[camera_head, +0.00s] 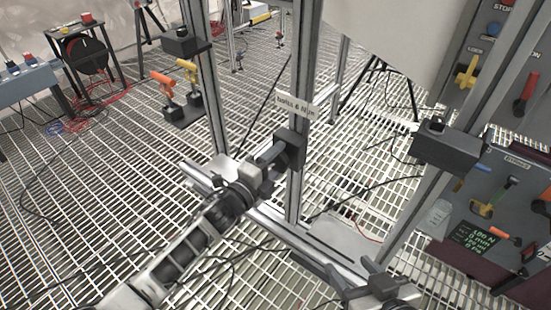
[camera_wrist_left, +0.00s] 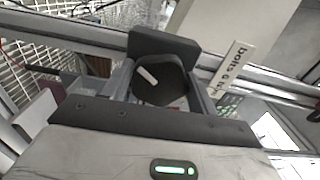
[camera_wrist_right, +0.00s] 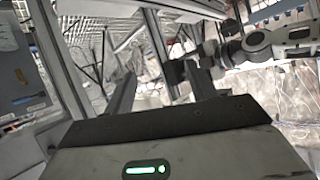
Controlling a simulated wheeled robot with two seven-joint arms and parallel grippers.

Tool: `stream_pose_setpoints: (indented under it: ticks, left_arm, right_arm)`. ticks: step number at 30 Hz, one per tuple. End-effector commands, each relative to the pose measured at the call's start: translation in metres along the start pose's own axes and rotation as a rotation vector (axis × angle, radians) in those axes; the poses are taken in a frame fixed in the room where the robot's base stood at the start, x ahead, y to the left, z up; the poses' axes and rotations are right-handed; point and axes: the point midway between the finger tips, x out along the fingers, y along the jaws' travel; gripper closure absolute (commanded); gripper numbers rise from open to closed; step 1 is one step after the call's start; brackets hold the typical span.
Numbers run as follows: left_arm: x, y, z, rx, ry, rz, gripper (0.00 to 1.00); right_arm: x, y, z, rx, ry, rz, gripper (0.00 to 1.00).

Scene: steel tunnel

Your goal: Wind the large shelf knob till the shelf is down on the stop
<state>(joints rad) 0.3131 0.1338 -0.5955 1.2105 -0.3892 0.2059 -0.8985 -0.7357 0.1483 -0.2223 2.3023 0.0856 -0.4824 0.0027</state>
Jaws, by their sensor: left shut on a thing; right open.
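The large dark knob (camera_wrist_left: 160,84) with a white mark sits on a dark block on the upright metal post. In the left wrist view it lies between my left gripper's fingers (camera_wrist_left: 160,90). In the head view my left gripper (camera_head: 268,160) is shut on this knob at the block (camera_head: 291,148), partly hiding it. A label reading "bolts 6 N m" (camera_head: 296,105) is just above. My right gripper (camera_head: 362,278) is open and empty, low at the right; it also shows in the right wrist view (camera_wrist_right: 162,90). I cannot make out the shelf or its stop for certain.
A grey tool panel (camera_head: 510,190) with handles and a small display stands at the right. A dark block (camera_head: 448,147) juts from the right post. Orange and yellow tools (camera_head: 175,85) stand behind at left. Cables lie across the grating floor (camera_head: 90,200).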

Motion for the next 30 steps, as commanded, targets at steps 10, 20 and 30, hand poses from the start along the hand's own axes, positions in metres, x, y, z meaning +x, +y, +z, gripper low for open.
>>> stream_pose_setpoints:
  ticks: [10, 20, 30]
  left_arm:
    - [-0.001, 0.001, -0.001, -0.331, 0.0, 0.004, 0.64]
    - [-0.001, 0.002, -0.001, -0.644, 0.0, 0.004, 0.64]
    - [-0.001, 0.003, -0.001, -0.967, -0.001, 0.005, 0.64]
  right_arm:
    - [0.001, 0.0, -0.007, 0.008, -0.001, 0.003, 0.44]
    - [0.001, 0.0, -0.007, 0.01, -0.014, 0.004, 0.44]
    - [-0.002, 0.0, -0.011, 0.012, -0.017, 0.004, 0.44]
